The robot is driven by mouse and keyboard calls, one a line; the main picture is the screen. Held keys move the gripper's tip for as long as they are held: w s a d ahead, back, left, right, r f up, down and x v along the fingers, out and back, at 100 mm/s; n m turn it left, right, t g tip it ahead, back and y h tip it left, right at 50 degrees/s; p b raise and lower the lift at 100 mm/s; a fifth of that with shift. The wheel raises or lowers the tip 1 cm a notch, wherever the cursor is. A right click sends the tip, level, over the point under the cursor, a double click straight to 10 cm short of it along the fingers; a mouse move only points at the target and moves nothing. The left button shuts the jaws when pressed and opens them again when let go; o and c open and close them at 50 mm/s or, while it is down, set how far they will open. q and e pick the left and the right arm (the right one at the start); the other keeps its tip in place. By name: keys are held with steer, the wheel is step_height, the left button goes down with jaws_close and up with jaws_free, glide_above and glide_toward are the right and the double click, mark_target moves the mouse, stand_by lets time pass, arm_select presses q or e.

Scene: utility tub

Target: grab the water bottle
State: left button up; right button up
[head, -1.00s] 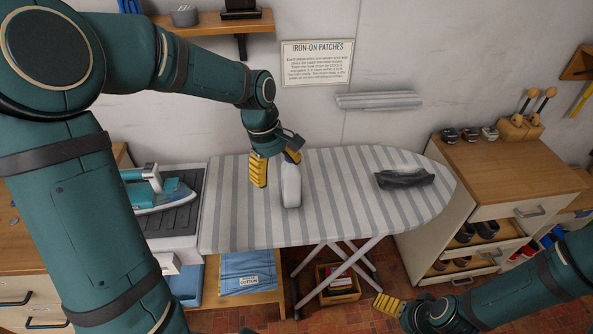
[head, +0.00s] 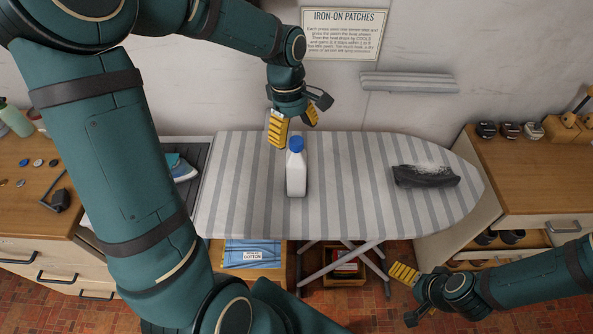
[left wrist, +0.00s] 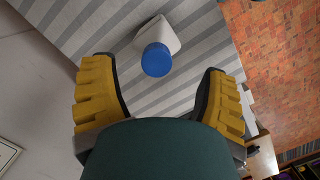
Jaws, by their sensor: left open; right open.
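The water bottle (head: 296,172) is white with a blue cap and stands upright on the striped ironing board (head: 345,210). In the left wrist view the bottle's blue cap (left wrist: 157,60) lies ahead of the fingertips, roughly midway between them. My left gripper (head: 295,125) is open and empty, just behind and above the bottle, with its yellow fingers apart. In the left wrist view my left gripper (left wrist: 160,85) shows both fingers wide, not touching the bottle. My right gripper (head: 408,290) is low at the right, in front of the board, away from the bottle.
A dark crumpled cloth (head: 426,176) lies on the board's right part. An iron (head: 180,168) is at the board's left, partly hidden by my left arm. A wooden cabinet (head: 530,165) stands at the right. The board between bottle and cloth is clear.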

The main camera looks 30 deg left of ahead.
mark_target(296, 140)
arm_select(q)
steer(key=shift+w+d+f, duration=0.1)
steer(key=shift+d+f, duration=0.1)
steer(key=shift+f, duration=1.25)
steer(key=shift+d+f, duration=0.15)
steer(key=shift+f, duration=1.3)
jaws_close()
